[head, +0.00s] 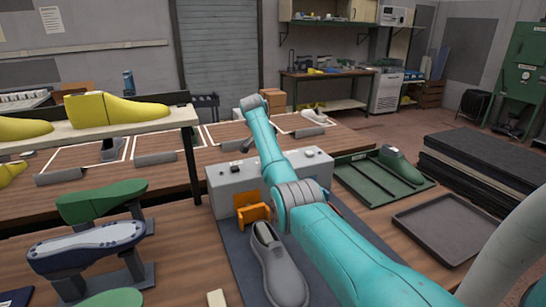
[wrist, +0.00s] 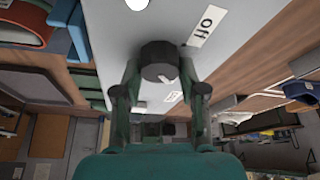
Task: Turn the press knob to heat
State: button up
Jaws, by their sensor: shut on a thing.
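The press (head: 226,180) is a light grey box on the bench in the head view, with its panel filling the upper middle of the wrist view (wrist: 115,35). The black round press knob (wrist: 160,52) stands on that panel. My gripper (wrist: 160,72) is shut on the knob, one finger on each side. An "off" label (wrist: 207,25) lies to the upper right of the knob. A second white label (wrist: 173,96) lies below it, too small to read. In the head view my arm covers the gripper and the knob.
An orange part (head: 252,213) and a grey shoe (head: 278,270) sit in front of the press. A green tray (head: 352,183) holds a green last (head: 402,164) to its right. A shelf (head: 100,133) with yellow lasts stands to the left.

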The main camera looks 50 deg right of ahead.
dwell(0.3)
jog(key=o, duration=1.1)
jog(key=shift+o, duration=0.2)
jog(key=v, duration=1.2)
jog(key=shift+a, duration=0.15)
jog(key=shift+w+f, duration=0.1)
jog(key=shift+f, duration=0.05)
